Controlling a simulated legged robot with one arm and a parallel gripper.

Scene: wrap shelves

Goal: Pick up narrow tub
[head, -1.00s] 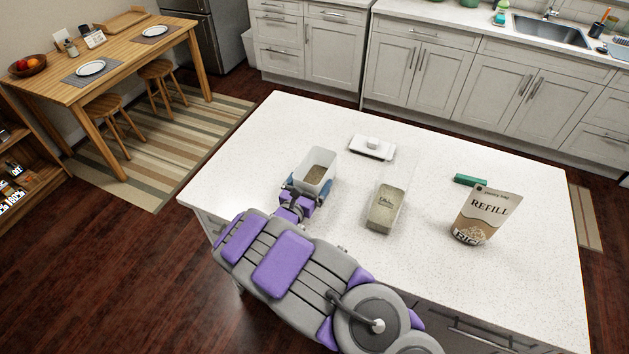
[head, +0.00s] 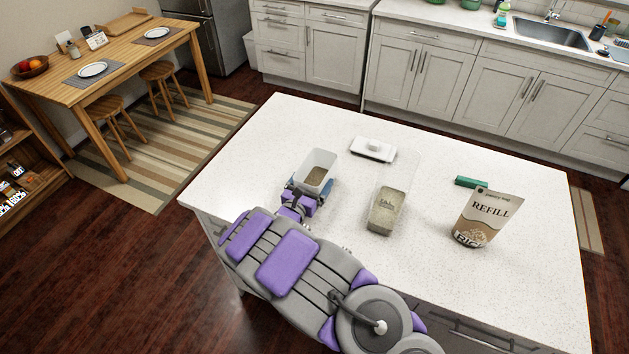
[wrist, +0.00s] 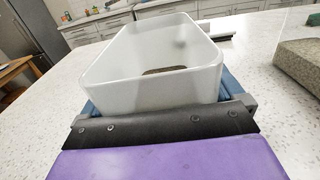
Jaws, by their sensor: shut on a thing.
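The narrow tub appears to be the white, open-topped tub (head: 316,162) near the left end of the white counter. It has brown contents in its bottom. In the wrist view the tub (wrist: 150,80) fills the middle, with its open top facing up. My gripper (head: 311,184) is shut on the tub, with its blue fingers along the tub's two sides. In the wrist view the fingers of my gripper (wrist: 158,97) show low beside its walls. The underside of the tub is hidden, so I cannot tell whether it touches the counter.
A white lid-like piece (head: 373,150) lies behind. A refill pouch (head: 487,217) and a green item (head: 470,182) are farther right.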

